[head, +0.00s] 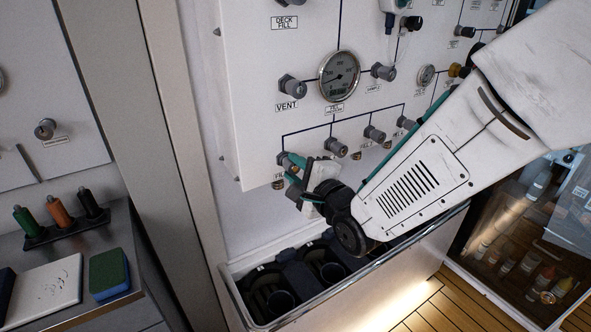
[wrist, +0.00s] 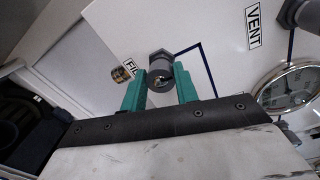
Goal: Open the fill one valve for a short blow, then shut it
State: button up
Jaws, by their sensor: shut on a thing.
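The white fill panel (head: 255,110) carries a lower row of grey valve knobs joined by a dark line. The leftmost knob, at the "FI…" label (wrist: 130,67), is the fill one valve (wrist: 160,72); the rest of that label is hidden. My gripper (head: 290,168) is at this knob, and in the wrist view its green fingers (wrist: 160,88) stand on both sides of it, shut on it. In the head view the gripper partly covers the knob. The knob's turn position cannot be told. A round gauge (head: 339,75) sits above, its reading too small to tell.
The vent valve (head: 292,87) is above the gripper; other fill knobs (head: 337,147) (head: 375,134) are to its right. A brass fitting (wrist: 122,74) is close to the left finger. Below stands an open bin (head: 238,293) with dark contents. A side counter (head: 125,235) is at left.

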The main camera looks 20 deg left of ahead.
jog(key=o, duration=1)
jog(key=shift+c, duration=0.2)
jog(key=v, duration=0.7)
jog(key=shift+s+d, duration=0.25)
jog(key=shift+s, duration=0.05)
